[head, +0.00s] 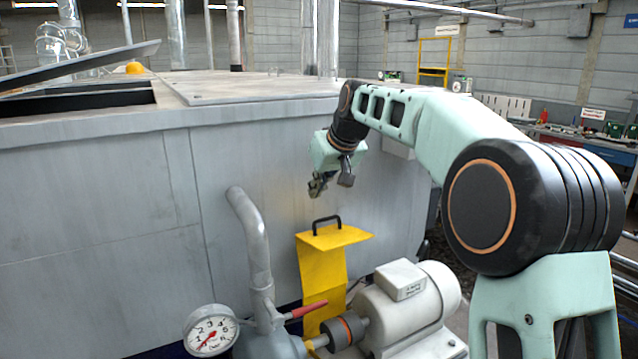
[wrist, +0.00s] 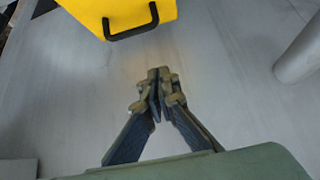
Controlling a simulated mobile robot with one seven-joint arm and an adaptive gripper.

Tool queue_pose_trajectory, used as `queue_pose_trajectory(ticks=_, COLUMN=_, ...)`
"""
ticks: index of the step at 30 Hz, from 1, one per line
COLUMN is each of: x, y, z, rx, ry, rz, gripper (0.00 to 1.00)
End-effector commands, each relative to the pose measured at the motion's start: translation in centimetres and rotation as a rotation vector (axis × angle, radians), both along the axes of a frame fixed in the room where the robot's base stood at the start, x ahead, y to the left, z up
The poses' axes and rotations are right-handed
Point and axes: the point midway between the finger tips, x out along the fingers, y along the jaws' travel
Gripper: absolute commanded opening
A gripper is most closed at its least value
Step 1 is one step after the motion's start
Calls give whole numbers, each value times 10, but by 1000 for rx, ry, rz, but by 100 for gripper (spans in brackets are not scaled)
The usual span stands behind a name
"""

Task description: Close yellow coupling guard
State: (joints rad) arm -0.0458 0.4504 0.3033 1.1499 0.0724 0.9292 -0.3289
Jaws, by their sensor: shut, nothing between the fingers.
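The yellow coupling guard (head: 322,262) stands raised in the head view, behind the coupling, with its top flap sticking out to the right. A black handle (head: 326,224) sits on the flap. The orange-and-dark coupling (head: 345,331) between pump and motor lies uncovered. My gripper (head: 316,186) is above the guard in front of the grey tank wall, apart from the handle. In the wrist view my gripper (wrist: 160,82) is shut and empty, with the guard (wrist: 122,14) and its handle (wrist: 131,30) at the top edge.
The cream motor (head: 408,302) stands right of the coupling. A curved grey pipe (head: 252,240), a red lever (head: 309,309) and a pressure gauge (head: 211,331) stand to the left. The grey tank (head: 100,205) rises close behind.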

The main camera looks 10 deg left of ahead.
Motion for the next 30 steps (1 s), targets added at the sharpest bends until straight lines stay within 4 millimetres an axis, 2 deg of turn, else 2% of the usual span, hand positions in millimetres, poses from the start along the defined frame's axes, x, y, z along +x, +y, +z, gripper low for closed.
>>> queue_pose_trajectory(ticks=7, x=28, y=19, z=-44, rx=0, ry=4, rz=0, gripper=0)
queue_pose_trajectory(ticks=18, x=0, y=0, z=-53, rx=0, ry=-1, rz=-2, gripper=0)
queue_pose_trajectory(ticks=30, x=-4, y=-3, z=-55, rx=0, ry=-1, rz=-1, gripper=0)
